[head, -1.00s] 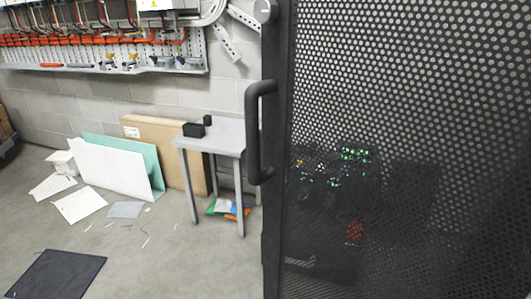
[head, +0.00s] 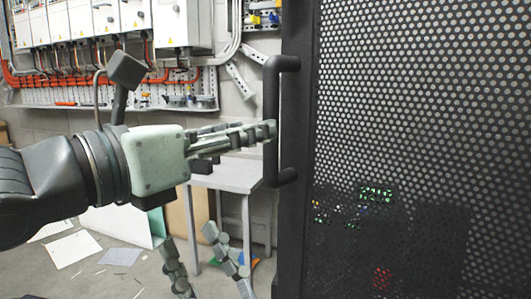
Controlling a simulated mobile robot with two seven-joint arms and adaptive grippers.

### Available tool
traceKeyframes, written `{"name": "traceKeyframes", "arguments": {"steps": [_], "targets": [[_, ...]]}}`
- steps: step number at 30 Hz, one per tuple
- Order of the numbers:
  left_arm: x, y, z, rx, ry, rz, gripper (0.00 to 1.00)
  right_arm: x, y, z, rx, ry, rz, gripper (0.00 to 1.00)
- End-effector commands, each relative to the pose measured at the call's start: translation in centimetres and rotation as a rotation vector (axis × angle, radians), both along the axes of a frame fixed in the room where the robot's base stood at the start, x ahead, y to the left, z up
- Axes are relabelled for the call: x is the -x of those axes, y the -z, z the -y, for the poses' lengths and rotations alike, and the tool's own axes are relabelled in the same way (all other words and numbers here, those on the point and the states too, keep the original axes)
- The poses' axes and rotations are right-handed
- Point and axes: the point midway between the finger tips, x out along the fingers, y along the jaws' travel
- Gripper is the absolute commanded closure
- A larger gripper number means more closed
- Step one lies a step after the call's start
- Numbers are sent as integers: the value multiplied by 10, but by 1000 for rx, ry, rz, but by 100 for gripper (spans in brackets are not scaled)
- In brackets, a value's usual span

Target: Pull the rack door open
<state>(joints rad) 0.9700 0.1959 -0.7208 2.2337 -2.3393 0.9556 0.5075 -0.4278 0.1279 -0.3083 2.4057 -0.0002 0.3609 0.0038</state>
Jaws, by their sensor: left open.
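The rack door (head: 420,130) is a dark perforated panel filling the right side of the head view and looks shut. Its black vertical bar handle (head: 271,90) is on the door's left edge. My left gripper (head: 268,132) comes in from the left, with its fingertips at the middle of the handle. It is open; I cannot tell whether the fingers straddle the bar or only overlap it in view. My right gripper (head: 190,240) shows only its two fingers at the bottom, spread apart and empty, well below the handle.
A small grey table (head: 232,176) stands behind my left gripper, left of the rack. Electrical boxes (head: 120,18) and orange cables hang on the back wall. Boards and papers (head: 72,249) lie on the floor at left. Small green and red lights show through the door.

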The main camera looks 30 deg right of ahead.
Motion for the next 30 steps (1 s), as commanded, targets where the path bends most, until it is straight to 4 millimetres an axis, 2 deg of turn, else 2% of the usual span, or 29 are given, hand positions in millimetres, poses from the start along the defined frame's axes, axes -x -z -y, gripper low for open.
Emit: {"name": "traceKeyframes", "arguments": {"steps": [3, 6, 19, 24, 30], "targets": [[1, 2, -3, -62, -78, 97, 58, 20, -18, 5, -34, -2, 81, 60], [-3, 0, 1, -76, -103, 119, 58, 25, -25, 6, -43, -3, 103, 60], [-32, -1, 56, -75, -103, 116, 58, 22, -23, 5, -34, -5, 78, 60], [-36, -1, 64, -74, -104, 117, 58, 21, -22, 5, -32, -4, 74, 60], [-36, -1, 65, -73, -103, 118, 58, 21, -22, 4, -32, -4, 74, 60]]}}
